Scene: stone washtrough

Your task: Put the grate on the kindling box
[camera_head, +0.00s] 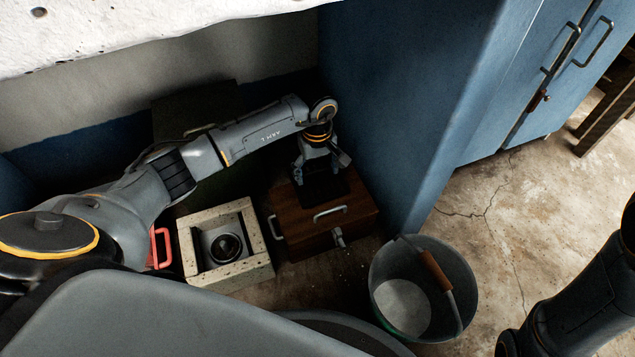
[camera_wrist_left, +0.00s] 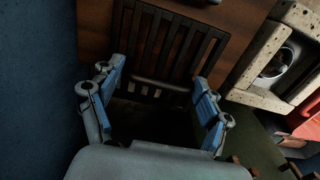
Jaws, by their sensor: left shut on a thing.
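The kindling box is a brown wooden box (camera_head: 335,237) with metal handles, on the floor against the blue panel. It also shows in the left wrist view (camera_wrist_left: 95,32). The grate, a black slatted frame (camera_head: 323,189), is over the top of the box; in the left wrist view its bars (camera_wrist_left: 168,42) lie across the wood. My left gripper (camera_head: 318,164) points down above the box and is shut on the grate, with its blue pads (camera_wrist_left: 160,98) at either side of it. I cannot tell whether the grate rests on the wood. My right gripper is out of frame.
A pale stone block with a round metal fitting (camera_head: 248,272) stands left of the box, and a red handled thing (camera_head: 160,247) beyond it. A metal bucket (camera_head: 452,322) stands close at the right.

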